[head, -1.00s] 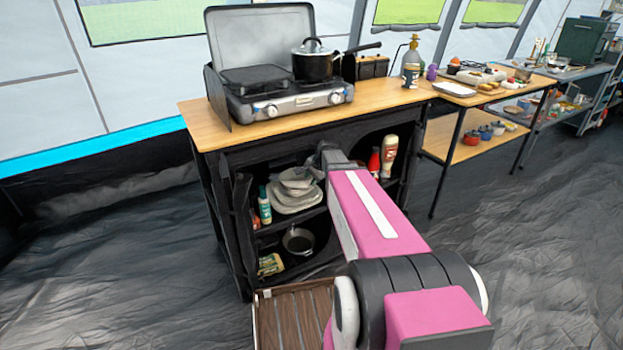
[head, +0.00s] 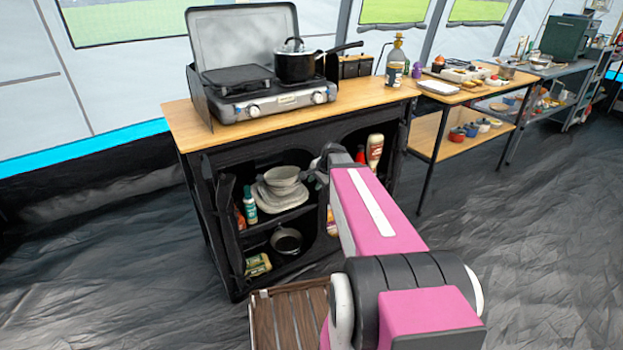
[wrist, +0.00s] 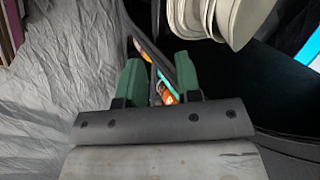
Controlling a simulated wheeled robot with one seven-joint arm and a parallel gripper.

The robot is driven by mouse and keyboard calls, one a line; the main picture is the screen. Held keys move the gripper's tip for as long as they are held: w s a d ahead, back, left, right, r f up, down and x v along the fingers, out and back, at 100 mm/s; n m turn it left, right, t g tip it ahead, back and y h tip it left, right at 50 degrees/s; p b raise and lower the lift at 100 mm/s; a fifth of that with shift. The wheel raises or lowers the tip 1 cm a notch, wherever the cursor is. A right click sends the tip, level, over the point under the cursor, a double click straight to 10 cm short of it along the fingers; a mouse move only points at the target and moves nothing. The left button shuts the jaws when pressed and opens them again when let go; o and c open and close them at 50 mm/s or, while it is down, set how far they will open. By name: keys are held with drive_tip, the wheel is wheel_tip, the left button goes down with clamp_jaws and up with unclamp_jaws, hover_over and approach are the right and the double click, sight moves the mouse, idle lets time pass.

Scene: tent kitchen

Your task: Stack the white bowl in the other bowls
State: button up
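Pale bowls (head: 284,177) sit nested on top of pale square plates (head: 291,199) on the upper shelf of the black cabinet. The bowl stack also shows at the upper right of the wrist view (wrist: 212,18), with several rims one inside another. I cannot tell which of them is the white bowl. My gripper (head: 322,165) is at the cabinet opening, just right of the bowls and partly hidden by my arm. In the wrist view its two green fingers (wrist: 158,85) stand apart with nothing held between them, clear of the bowls.
A black pan (head: 286,240) sits on the shelf below. A teal-labelled bottle (head: 250,204) stands left of the plates, and a sauce bottle (head: 374,152) stands in the right compartment. The cabinet top carries a stove (head: 265,95) with a pot (head: 294,66).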

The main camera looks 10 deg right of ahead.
drive_tip(key=s+a+f+n+g+h, duration=0.1)
drive_tip(key=s+a+f+n+g, duration=0.1)
drive_tip(key=s+n, duration=0.3)
drive_tip(key=s+a+f+n+g+h, duration=0.2)
drive_tip(key=s+n, duration=0.4)
drive_tip(key=s, duration=0.6)
drive_tip(key=shift+s+a+f, duration=0.25)
drive_tip(key=shift+a+f, duration=0.05)
drive_tip(key=shift+a, duration=0.05)
